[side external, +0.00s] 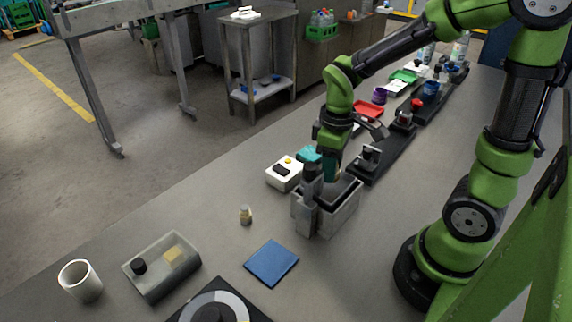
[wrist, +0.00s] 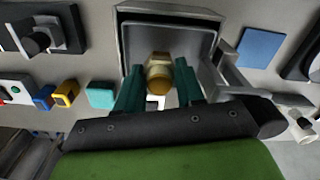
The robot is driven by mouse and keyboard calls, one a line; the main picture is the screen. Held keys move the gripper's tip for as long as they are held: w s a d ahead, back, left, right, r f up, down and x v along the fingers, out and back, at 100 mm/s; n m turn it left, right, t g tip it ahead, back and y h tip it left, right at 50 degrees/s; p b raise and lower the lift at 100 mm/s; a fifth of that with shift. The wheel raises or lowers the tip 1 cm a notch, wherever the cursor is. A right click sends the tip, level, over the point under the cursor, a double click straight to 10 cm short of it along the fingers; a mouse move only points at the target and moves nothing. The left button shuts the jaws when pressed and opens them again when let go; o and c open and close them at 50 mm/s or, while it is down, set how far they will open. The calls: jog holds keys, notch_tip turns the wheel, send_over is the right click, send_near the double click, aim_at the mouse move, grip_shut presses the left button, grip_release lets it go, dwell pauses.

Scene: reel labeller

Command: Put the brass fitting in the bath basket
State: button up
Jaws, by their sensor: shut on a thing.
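The brass fitting (wrist: 158,76) is a small gold, stepped round piece. In the wrist view it sits between the teal fingers of my gripper (wrist: 159,66), which is shut on it. The bath is a grey open-topped metal box (side external: 337,211), also in the wrist view (wrist: 124,32). My gripper (side external: 333,172) is over its opening, pointing down. The fitting is hidden in the side view. I cannot tell how far it is above the bottom, and the basket inside cannot be made out clearly.
A blue pad (side external: 272,262) lies in front of the bath. A small tan-and-white piece (side external: 245,215) stands to its left. A white box with a yellow button (side external: 284,174) and a teal block (side external: 308,153) are behind. A clear tray (side external: 150,288) and white cup (side external: 80,281) stand at front left.

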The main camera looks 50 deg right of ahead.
jog(key=shift+f, duration=1.05)
jog(key=shift+f, duration=0.1)
jog(key=o, duration=0.8)
notch_tip(320, 180, up, 12)
jog(key=shift+f, duration=0.1)
jog(key=shift+s+a+r, duration=0.1)
jog(key=shift+a+r, duration=0.05)
jog(key=shift+r, duration=0.15)
jog(key=shift+s+a+r+m+t+y, duration=0.45)
jog(key=shift+s+a+m+t, duration=0.3)
jog(key=shift+m+t, duration=0.45)
jog(key=shift+s+a+r+m+t+y, duration=0.2)
jog(key=shift+s+a+r+m+t, duration=0.5)
jog(key=shift+m+t, duration=0.5)
jog(key=shift+s+a+r+m+t+y, duration=0.35)
jog(key=shift+s+a+m+t, duration=0.35)
jog(key=shift+a+m+t, duration=0.4)
